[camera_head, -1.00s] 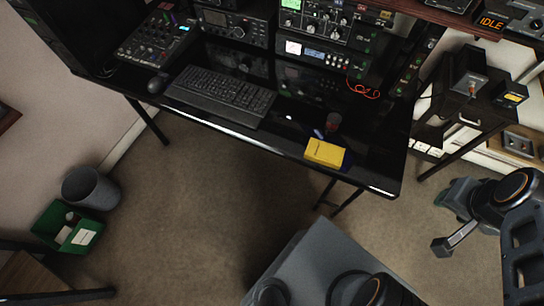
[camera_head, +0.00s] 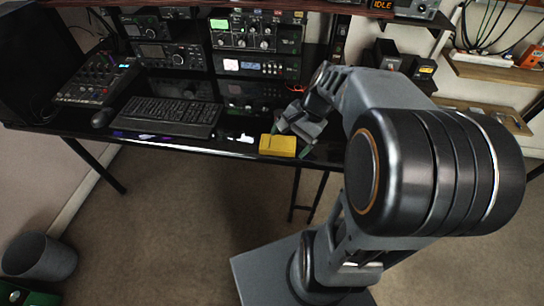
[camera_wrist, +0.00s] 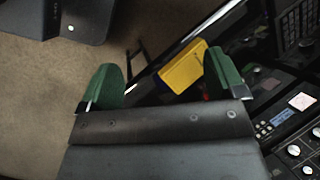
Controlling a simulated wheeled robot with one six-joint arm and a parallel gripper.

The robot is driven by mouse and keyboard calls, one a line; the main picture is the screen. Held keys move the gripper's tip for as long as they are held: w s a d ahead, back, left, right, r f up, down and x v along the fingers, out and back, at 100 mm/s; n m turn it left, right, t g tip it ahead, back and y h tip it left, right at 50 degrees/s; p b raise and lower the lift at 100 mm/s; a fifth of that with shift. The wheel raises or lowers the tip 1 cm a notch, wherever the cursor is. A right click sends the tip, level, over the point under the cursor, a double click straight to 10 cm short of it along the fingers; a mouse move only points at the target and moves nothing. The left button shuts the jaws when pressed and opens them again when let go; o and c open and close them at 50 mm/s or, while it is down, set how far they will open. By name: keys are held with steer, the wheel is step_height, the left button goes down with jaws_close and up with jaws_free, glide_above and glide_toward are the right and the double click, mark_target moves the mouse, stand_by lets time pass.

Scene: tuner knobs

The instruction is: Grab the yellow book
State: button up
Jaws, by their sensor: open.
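The yellow book (camera_head: 278,145) lies on the black desk near its front edge. In the wrist view the yellow book (camera_wrist: 184,66) shows between my two green fingertips, nearer the right one, and beyond them. My gripper (camera_head: 291,137) is over the desk just behind and to the right of the book in the head view. In the wrist view my gripper (camera_wrist: 165,84) is open, with nothing between its fingers. My arm hides part of the desk to the right of the book.
A keyboard (camera_head: 168,116) and a mouse (camera_head: 103,117) lie on the black desk (camera_head: 180,145) to the left. Radio equipment (camera_head: 255,66) stands behind. A small white item (camera_head: 246,138) lies left of the book. A grey bin (camera_head: 38,258) stands on the floor.

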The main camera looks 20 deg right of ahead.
steer(key=shift+o, duration=0.9)
steer(key=w+d+f+m+t+y+b, duration=0.1)
steer(key=w+d+f+m+y+b, duration=0.2)
steer(key=d+f+m, duration=0.3)
steer(key=shift+w+f+y+b, duration=0.2)
steer(key=shift+w+y+b, duration=0.05)
steer(key=shift+y+b, duration=0.15)
steer(key=m+t+y+b, duration=0.3)
steer(key=m+t+b, duration=0.1)
steer(key=m, duration=0.2)
glide_toward(284, 143)
steer(key=s+d, duration=0.2)
steer(key=shift+d+r, duration=0.3)
steer(key=shift+r, duration=0.05)
steer(key=shift+w+a+f+m, duration=0.1)
steer(key=shift+w+f+m, duration=0.1)
steer(key=shift+f+m, duration=0.1)
steer(key=shift+t, duration=0.3)
steer(key=b+x, duration=0.1)
steer(key=x, duration=0.7)
steer(key=b+x, duration=0.1)
steer(key=x, duration=0.3)
steer(key=shift+w+a+r+b, duration=0.1)
steer(key=shift+a+r+b, duration=0.15)
steer(key=shift+a+b, duration=0.1)
steer(key=c, duration=0.8)
steer(key=shift+c, duration=0.6)
steer(key=shift+r, duration=0.1)
